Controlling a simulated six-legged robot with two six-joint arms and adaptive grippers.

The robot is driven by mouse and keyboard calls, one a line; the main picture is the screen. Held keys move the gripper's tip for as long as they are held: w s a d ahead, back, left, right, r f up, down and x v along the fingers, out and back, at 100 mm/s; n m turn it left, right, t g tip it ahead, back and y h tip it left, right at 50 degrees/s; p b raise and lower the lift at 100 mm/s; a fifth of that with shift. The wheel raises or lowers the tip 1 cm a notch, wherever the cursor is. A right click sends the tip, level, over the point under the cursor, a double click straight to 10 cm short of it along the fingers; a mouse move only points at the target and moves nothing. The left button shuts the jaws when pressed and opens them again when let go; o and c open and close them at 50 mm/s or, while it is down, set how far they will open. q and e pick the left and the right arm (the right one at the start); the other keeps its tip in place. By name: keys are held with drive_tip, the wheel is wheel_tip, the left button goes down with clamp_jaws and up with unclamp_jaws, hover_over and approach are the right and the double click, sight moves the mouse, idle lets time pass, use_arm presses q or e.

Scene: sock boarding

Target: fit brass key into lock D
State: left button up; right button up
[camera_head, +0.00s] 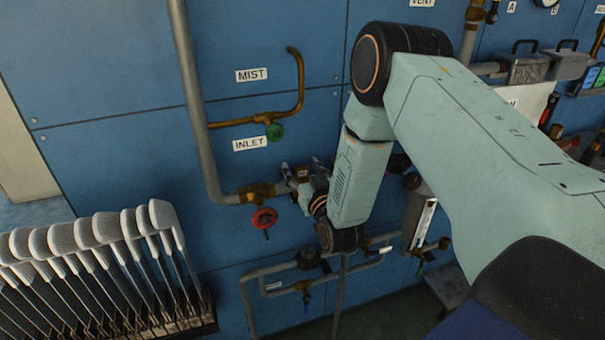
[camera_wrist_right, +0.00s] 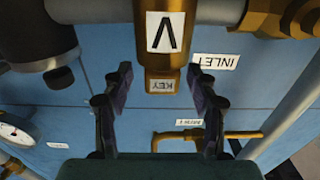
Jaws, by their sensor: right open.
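My right gripper (camera_wrist_right: 157,72) is open, with one finger on each side of the KEY piece and visible gaps. In the head view my right gripper (camera_head: 303,185) is at the blue panel, near the pipe right of the red-wheeled valve; its arm partly hides that spot. I cannot make out a lock marked D. My left gripper is not in view.
A red handwheel (camera_head: 264,218) and a green knob (camera_head: 275,131) sit close to the gripper. Grey pipes (camera_head: 196,100) run along the panel. Grey boxes (camera_head: 528,66) are at the upper right.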

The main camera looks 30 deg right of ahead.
drive_tip(key=shift+s+a+r, duration=0.15)
drive_tip(key=shift+a, duration=0.05)
drive_tip(key=c, duration=0.4)
drive_tip(key=shift+d, duration=0.1)
drive_tip(key=c, duration=0.5)
clamp_jaws()
